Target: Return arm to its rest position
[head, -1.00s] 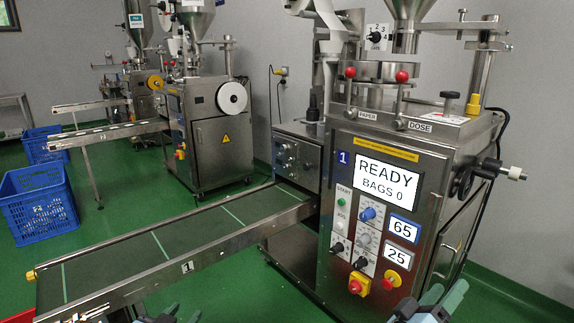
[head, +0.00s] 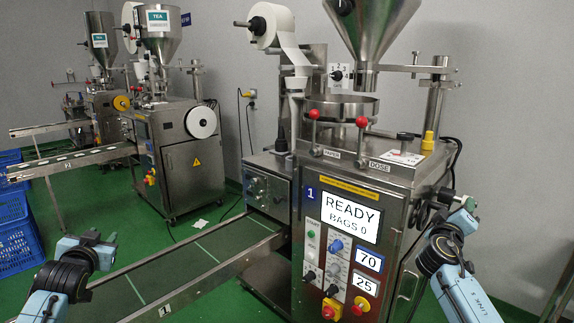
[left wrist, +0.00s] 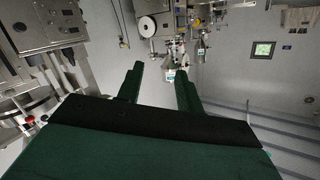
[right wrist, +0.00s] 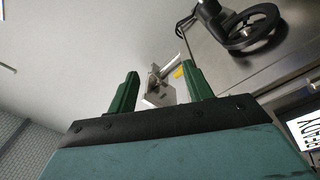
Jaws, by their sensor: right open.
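Both my arms show in the head view, the left one (head: 75,262) low at the left edge and the right one (head: 447,250) at the right of machine 1. My left gripper (left wrist: 160,68) has its two green fingers apart in the left wrist view, with only distant machines between them. My right gripper (right wrist: 163,72) has its green fingers apart in the right wrist view. A pale metal bracket (right wrist: 157,93) shows between them, seemingly in the background. Machine 1 (head: 345,215) stands in front with its screen (head: 350,215) reading READY, BAGS 0, and smaller displays reading 70 and 25.
The green conveyor (head: 190,262) runs from machine 1 towards the lower left. A black handwheel (right wrist: 255,27) on a metal panel is near the right gripper's view. Blue crates (head: 18,235) stand at the left. A second machine (head: 180,160) stands behind.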

